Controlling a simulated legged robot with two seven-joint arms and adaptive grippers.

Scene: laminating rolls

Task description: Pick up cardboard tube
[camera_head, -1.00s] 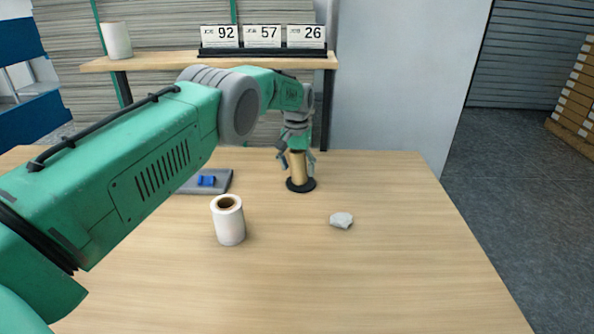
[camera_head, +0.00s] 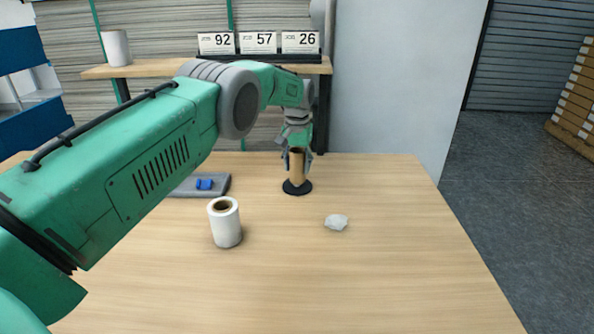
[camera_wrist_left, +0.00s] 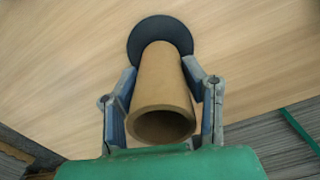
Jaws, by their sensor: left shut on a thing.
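The brown cardboard tube (camera_head: 298,171) stands upright on a round black base (camera_head: 297,187) toward the back of the table. My left gripper (camera_head: 298,160) comes down over it from above and is shut on its upper part. In the left wrist view the tube (camera_wrist_left: 161,88) shows its open hollow end toward the camera, with a finger of my left gripper (camera_wrist_left: 161,100) against each side. The black base (camera_wrist_left: 160,27) lies beyond the tube's far end. My right gripper does not show.
A white roll (camera_head: 225,224) with a brown core stands nearer on the table. A crumpled whitish piece (camera_head: 336,222) lies to its right. A grey tray (camera_head: 217,189) with a blue item (camera_head: 204,184) is left of the tube. A shelf (camera_head: 160,69) with number cards (camera_head: 258,43) stands behind.

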